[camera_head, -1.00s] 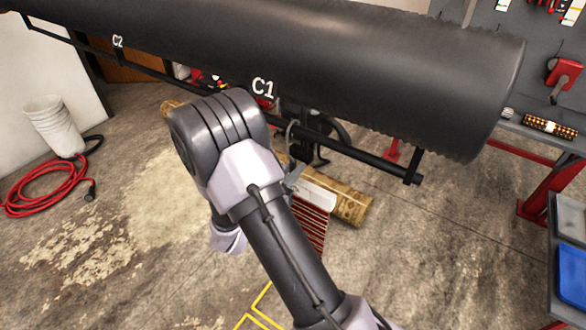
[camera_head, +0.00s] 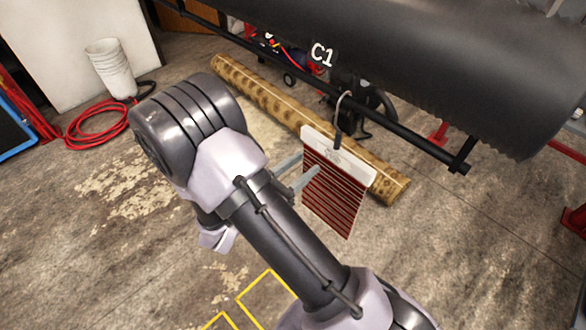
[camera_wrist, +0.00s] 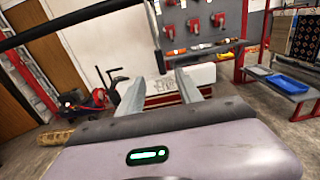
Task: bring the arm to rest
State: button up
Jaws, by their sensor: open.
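My gripper (camera_head: 302,178) is open, with its two pale fingers beside a hanging card. The card (camera_head: 333,195) has a white top and red, striped lower part. It hangs by a hook (camera_head: 341,112) from the black rail under the roller marked C1. One finger overlaps the card in the head view; I cannot tell whether it touches. In the wrist view, my gripper (camera_wrist: 159,77) has its fingers apart, with the card (camera_wrist: 161,99) between and beyond them. My bent arm fills the middle of the head view.
The black roller (camera_head: 440,50) and its rail (camera_head: 415,150) run above and beyond my gripper. A rolled tan rug (camera_head: 270,95) lies on the floor. White buckets (camera_head: 110,68) and a red hose (camera_head: 100,122) are at left. Open floor lies at left.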

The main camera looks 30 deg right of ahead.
jog(key=s+a+r+m+g+y+b, duration=0.2)
jog(key=s+m+g+y+b, duration=0.55)
jog(key=s+m, duration=0.9)
jog(key=a+r+m+t+y+b, duration=0.1)
jog(key=a+r+m+t+y, duration=0.4)
jog(key=a+m+t+y, duration=0.2)
jog(key=a+m+y, duration=0.2)
jog(key=a+y, duration=0.2)
jog(key=shift+a+m, duration=0.2)
jog(key=shift+m, duration=0.15)
jog(key=shift+r+t, duration=0.1)
jog(key=shift+t, duration=0.15)
